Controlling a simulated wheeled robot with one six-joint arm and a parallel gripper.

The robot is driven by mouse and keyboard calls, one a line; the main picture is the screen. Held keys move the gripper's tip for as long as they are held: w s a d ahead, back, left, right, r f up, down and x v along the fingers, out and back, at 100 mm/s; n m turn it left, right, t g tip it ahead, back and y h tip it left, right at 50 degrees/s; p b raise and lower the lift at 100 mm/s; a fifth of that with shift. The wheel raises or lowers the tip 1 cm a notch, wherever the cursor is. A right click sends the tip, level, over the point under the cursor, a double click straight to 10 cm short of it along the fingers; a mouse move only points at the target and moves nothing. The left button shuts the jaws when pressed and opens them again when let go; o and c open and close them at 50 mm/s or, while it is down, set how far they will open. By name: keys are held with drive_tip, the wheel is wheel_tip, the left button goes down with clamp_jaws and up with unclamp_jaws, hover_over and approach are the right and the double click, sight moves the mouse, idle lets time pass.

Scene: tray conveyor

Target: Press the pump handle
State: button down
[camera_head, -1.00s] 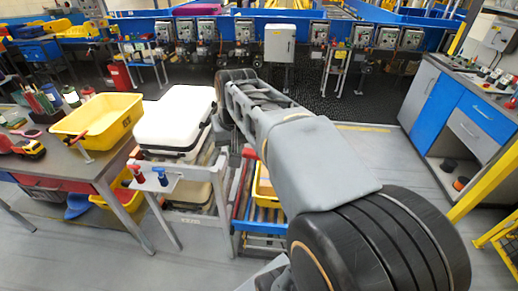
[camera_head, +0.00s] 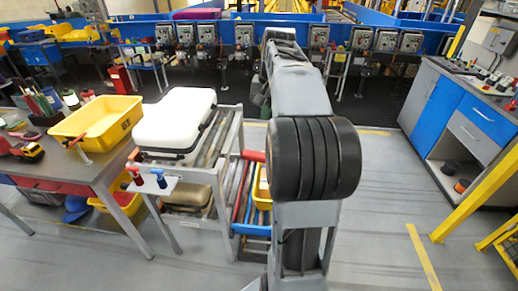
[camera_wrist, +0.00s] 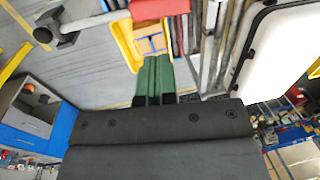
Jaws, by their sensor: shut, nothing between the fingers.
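A red grip on a grey bar (camera_wrist: 158,9), which looks like the pump handle, lies at the top of the wrist view. The bar runs left from it. In the head view a red end (camera_head: 252,155) shows just left of my arm; the rest is hidden behind the arm. My gripper (camera_wrist: 158,58) has green fingers pressed together with nothing between them. In the wrist picture they point toward the red grip, with a gap in between; I cannot tell the depth. In the head view the gripper is mostly hidden by my arm.
A yellow bin with boxes (camera_wrist: 132,45) lies beyond my fingers. A rack with a white-lidded case (camera_head: 175,118) stands left of my arm, with small red and blue levers (camera_head: 158,177) on its front. A blue cabinet (camera_head: 435,100) stands right. Floor between is clear.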

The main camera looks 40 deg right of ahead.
sight(258, 154)
drive_tip(key=f, duration=0.4)
drive_tip(key=w+a+f, duration=0.1)
drive_tip(key=f, duration=0.8)
drive_tip(key=shift+w+a+f, duration=0.2)
drive_tip(key=shift+a+f, duration=0.05)
